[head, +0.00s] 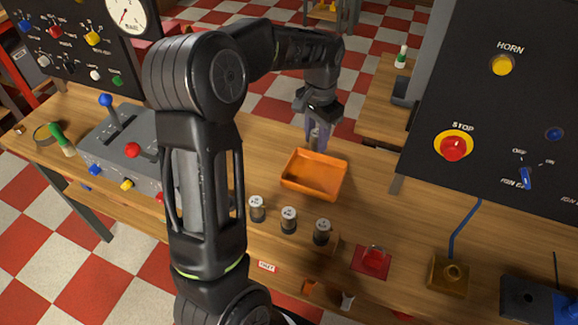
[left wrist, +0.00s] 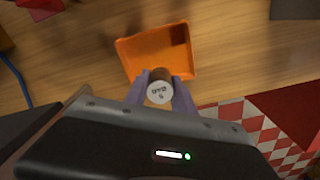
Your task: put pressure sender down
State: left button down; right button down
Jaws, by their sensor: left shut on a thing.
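My left gripper (head: 316,132) reaches over the bench to the far side of the orange tray (head: 292,183). It is shut on a pressure sender (head: 314,140), a small cylinder. In the left wrist view the sender (left wrist: 160,92) shows its round white top with dark lettering, between the two purplish fingers (left wrist: 160,98). There it overlaps the near rim of the tray (left wrist: 185,62); I cannot tell its height. The tray looks empty. My right gripper is in neither view.
Three similar cylinders (head: 257,208) (head: 289,220) (head: 322,232) stand in a row in front of the tray. A grey lever box (head: 125,150) stands at left, a black HORN and STOP panel (head: 490,110) at right.

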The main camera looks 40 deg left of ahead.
pick_arm(q)
jog(key=shift+s+d, duration=0.1)
jog(key=shift+d, duration=0.3)
jog(key=shift+a+f, duration=0.1)
jog(key=shift+a, duration=0.05)
jog(key=shift+f+p, duration=0.5)
jog(key=shift+f, duration=2.5)
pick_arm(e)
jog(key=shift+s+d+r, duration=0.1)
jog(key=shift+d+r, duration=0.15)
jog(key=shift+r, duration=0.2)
pick_arm(q)
jog(key=shift+f, duration=0.1)
jog(key=shift+f+p, duration=0.35)
jog(key=shift+f, duration=1.45)
jog(key=c, duration=1.1)
grip_release()
jog(key=shift+o, duration=0.2)
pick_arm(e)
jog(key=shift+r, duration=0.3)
pick_arm(q)
notch_tip(320, 180, up, 12)
jog(key=shift+r+b, duration=0.1)
jog(key=shift+b, duration=0.95)
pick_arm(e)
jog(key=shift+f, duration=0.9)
